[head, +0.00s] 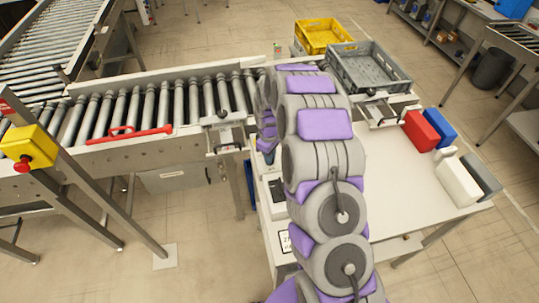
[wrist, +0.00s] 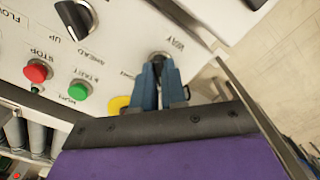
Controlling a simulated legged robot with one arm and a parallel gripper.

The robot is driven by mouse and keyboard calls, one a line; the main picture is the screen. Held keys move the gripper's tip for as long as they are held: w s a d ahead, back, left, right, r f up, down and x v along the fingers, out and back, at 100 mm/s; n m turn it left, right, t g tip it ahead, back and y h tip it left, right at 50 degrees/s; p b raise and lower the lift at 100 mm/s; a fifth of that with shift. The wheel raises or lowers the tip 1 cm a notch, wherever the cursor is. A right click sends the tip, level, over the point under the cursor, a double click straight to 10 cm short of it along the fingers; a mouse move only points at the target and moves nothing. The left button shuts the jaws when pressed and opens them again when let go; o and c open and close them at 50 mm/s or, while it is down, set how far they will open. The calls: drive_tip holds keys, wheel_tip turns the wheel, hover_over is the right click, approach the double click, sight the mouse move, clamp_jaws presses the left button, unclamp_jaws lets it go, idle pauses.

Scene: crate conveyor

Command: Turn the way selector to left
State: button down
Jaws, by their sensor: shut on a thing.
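The way selector (wrist: 158,56) is a dark knob on a pale control panel (wrist: 120,50) in the wrist view, beside upside-down lettering that seems to read WAY. My gripper (wrist: 160,66) has its blue fingers closed around this knob. The fingers cover most of it, so I cannot tell which way it points.
On the panel are another black knob (wrist: 75,17), a red stop button (wrist: 37,71) and a green button (wrist: 78,90). The roller conveyor (head: 150,112) runs left of my arm.

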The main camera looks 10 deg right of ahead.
drive_tip(key=shift+w, duration=0.1)
drive_tip(key=c, duration=1.2)
unclamp_jaws()
drive_tip(key=shift+r, duration=0.1)
drive_tip(key=shift+a+r+p, duration=0.1)
drive_tip(key=shift+r+p, duration=0.45)
drive_tip(key=shift+r, duration=8)
